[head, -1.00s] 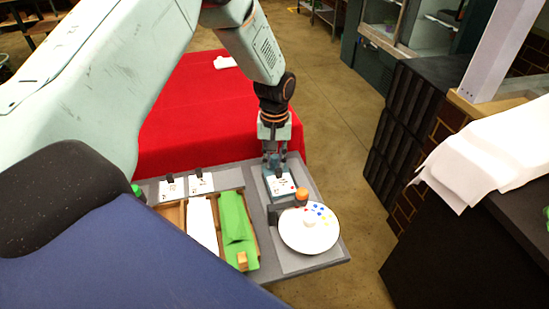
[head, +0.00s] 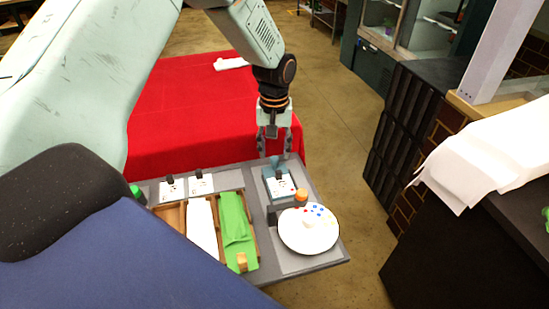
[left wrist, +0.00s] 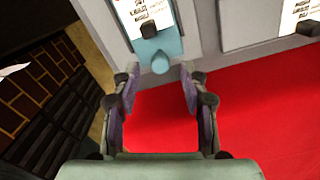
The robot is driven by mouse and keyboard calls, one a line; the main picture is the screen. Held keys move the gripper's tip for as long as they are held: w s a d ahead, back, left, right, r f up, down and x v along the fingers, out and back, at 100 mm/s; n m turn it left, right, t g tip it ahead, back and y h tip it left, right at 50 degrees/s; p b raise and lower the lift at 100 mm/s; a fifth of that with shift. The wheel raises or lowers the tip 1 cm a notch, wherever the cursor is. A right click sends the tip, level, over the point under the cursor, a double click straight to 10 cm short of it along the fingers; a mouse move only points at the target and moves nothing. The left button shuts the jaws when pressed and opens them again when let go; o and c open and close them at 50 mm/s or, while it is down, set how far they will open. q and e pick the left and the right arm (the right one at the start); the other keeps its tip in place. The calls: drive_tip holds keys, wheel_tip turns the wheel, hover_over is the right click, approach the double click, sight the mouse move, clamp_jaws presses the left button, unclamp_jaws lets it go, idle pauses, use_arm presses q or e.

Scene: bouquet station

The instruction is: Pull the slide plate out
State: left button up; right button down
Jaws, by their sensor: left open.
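A teal slide plate (head: 267,186) with a white printed card on it lies at the back right of the grey station board. Its round teal knob (left wrist: 160,63) points toward the red cloth. My left gripper (head: 274,154) is open and empty, just behind and above the plate's back edge. In the left wrist view the two fingertips (left wrist: 157,76) stand apart on either side of the knob, with visible gaps; they do not grip it. A dark clip sits on the card. My right gripper is not in view.
A white round plate with coloured dots (head: 308,237) and an orange-capped item (head: 301,195) are close in front of the slide plate. A wooden tray (head: 172,217) holds white and green wraps. A red-covered table (head: 190,110) lies behind. Dark counter (head: 470,240) at right.

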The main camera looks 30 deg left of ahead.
use_arm(q)
wheel_tip(320, 180, up, 8)
drive_tip(key=shift+f, duration=0.15)
idle(0.6)
